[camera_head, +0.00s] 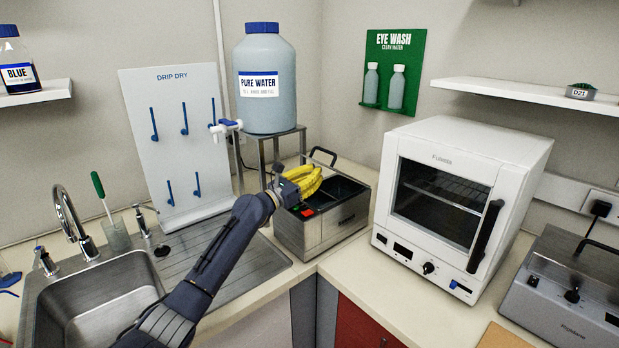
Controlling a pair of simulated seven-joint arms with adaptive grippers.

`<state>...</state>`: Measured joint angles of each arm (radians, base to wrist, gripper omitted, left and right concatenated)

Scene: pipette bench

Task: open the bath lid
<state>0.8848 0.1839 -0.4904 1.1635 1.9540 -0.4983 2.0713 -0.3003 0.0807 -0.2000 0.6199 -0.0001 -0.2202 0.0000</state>
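The steel bath (347,218) stands on the counter at the inner corner, left of the white oven. A black arched handle (318,151) rises at its back edge. Dark surfaces show on its top, but I cannot tell how far the lid is open. My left gripper (309,182) is over the bath's left part, with its yellow fingers close together and pointing right. They lie below and in front of the handle in the picture. I cannot tell whether they touch the bath or hold anything. My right gripper is not in view.
A pure water tank (266,100) with a tap stands on a metal stand (265,145) behind the bath. The white oven (455,195) is close on the right. The sink (95,300) and drip-dry board (175,140) are left. Another steel appliance (560,305) stands far right.

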